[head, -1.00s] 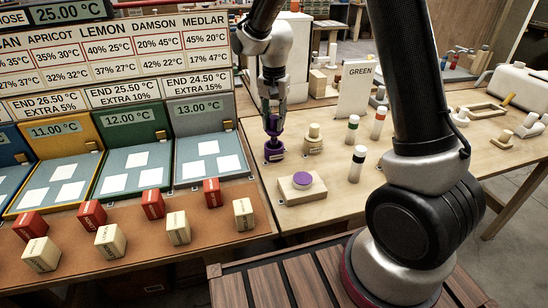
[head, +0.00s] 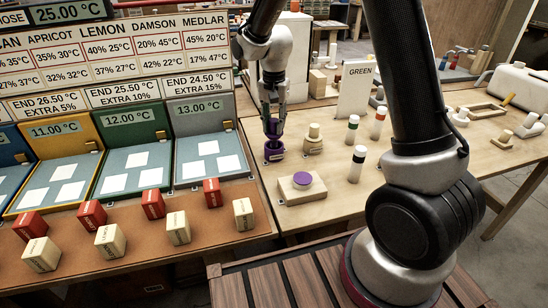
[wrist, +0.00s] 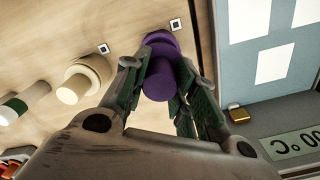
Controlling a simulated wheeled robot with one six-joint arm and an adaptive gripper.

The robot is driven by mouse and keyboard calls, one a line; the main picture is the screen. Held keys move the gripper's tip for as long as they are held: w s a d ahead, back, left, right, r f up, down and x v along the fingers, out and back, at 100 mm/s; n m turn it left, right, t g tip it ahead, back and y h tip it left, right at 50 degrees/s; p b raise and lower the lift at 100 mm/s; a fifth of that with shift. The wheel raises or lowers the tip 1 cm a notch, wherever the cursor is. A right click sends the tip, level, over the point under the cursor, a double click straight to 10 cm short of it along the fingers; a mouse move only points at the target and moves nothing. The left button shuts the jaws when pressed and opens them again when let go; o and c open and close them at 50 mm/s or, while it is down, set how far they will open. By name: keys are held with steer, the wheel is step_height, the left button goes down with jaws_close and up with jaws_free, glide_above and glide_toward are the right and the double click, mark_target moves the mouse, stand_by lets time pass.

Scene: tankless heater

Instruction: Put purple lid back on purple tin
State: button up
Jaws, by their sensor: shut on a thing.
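My gripper (head: 273,128) points down at the near left of the wooden table, with its fingers shut on the narrow upper part of a purple piece (wrist: 158,82). A wider purple part (head: 274,153) shows below the fingertips, also in the wrist view (wrist: 160,43). I cannot tell whether these are lid and tin together or one piece, or whether the lower part touches the table. A separate round purple disc (head: 303,179) sits on a pale wooden block (head: 303,192) nearer the front, with a pale rim under it.
A cream knobbed piece (head: 313,137) stands just right of my gripper. Striped cylinders (head: 356,165) and a GREEN card (head: 356,88) stand farther right. The coloured panel station (head: 203,155) is close on the left.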

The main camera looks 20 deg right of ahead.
mark_target(274, 134)
steer(key=shift+f, duration=2.15)
stand_by(1.4)
steer(key=o, duration=1.1)
steer(key=shift+r, duration=0.1)
step_height(274, 134, up, 12)
steer(key=shift+f, duration=0.1)
